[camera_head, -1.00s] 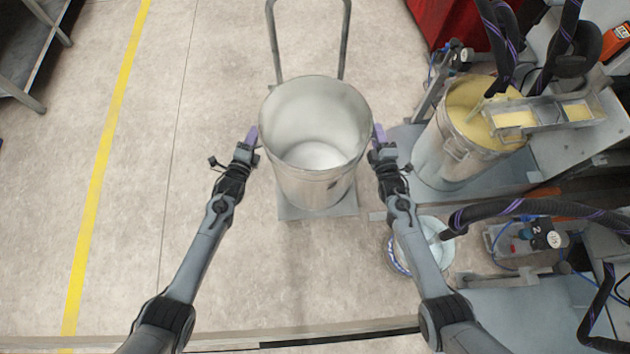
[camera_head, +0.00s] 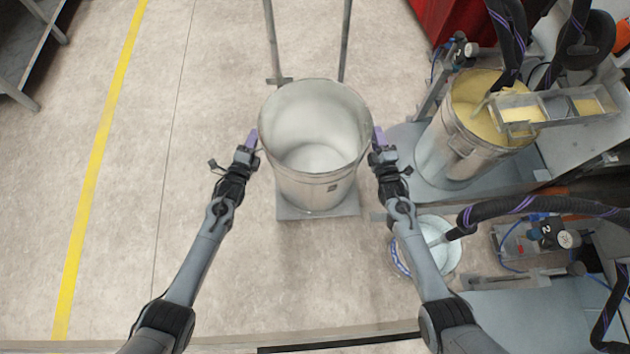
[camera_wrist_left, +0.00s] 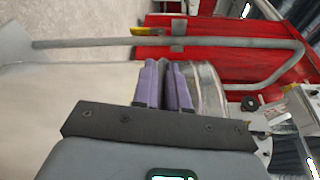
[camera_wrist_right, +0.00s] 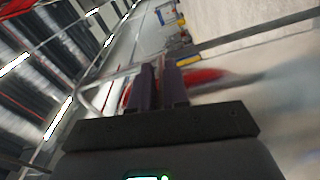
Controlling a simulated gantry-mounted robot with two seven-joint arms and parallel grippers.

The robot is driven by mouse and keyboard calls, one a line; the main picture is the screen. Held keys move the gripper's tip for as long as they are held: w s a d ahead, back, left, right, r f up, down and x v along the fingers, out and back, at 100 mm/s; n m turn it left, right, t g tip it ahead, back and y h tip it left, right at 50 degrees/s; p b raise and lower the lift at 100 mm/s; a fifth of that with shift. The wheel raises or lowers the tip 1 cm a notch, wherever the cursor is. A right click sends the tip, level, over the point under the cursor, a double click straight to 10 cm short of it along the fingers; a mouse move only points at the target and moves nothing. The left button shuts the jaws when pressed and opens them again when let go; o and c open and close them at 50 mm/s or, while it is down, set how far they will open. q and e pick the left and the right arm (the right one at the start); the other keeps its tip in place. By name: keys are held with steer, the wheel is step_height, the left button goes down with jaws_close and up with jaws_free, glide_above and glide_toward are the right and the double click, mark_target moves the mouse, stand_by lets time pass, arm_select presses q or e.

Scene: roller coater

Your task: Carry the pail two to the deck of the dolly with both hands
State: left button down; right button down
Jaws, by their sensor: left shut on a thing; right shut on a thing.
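The empty silvery metal pail (camera_head: 315,185), which I take as pail two, is upright in the middle of the head view. My left gripper (camera_head: 251,138) is shut on its left side near the rim. My right gripper (camera_head: 379,137) is shut on its right side near the rim. The dolly's grey deck (camera_head: 318,213) shows beneath the pail, which hides most of it. I cannot tell whether the pail touches the deck. The dolly's tubular handle (camera_head: 270,40) rises behind the pail; it also shows in the left wrist view (camera_wrist_left: 150,42).
A metal pail of yellow material (camera_head: 450,150) stands close to the right of my right gripper. A white bucket (camera_head: 440,245) stands beside my right forearm. Black hoses (camera_head: 540,205) reach in from the right. The floor on the left is clear up to a rack (camera_head: 30,50).

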arm_select(q)
steer(key=c, duration=1.5)
jaws_free()
steer(key=shift+d+f, duration=0.1)
steer(key=shift+d, duration=0.1)
steer(key=shift+c, duration=0.2)
arm_select(e)
steer(key=c, duration=1.5)
jaws_free()
steer(key=shift+a+f, duration=0.15)
steer(key=shift+a, duration=0.05)
arm_select(q)
steer(key=o, duration=0.4)
steer(key=shift+w+a, duration=0.1)
arm_select(e)
steer(key=o, duration=0.4)
steer(key=shift+w, duration=0.1)
steer(key=shift+d, duration=0.15)
arm_select(q)
steer(key=shift+s+a, duration=0.2)
steer(key=shift+s, duration=0.15)
arm_select(e)
steer(key=shift+d, duration=0.1)
arm_select(q)
steer(key=v, duration=1.1)
arm_select(e)
steer(key=s, duration=0.4)
steer(key=s+d, duration=0.1)
steer(key=s, duration=0.7)
steer(key=shift+d, duration=0.15)
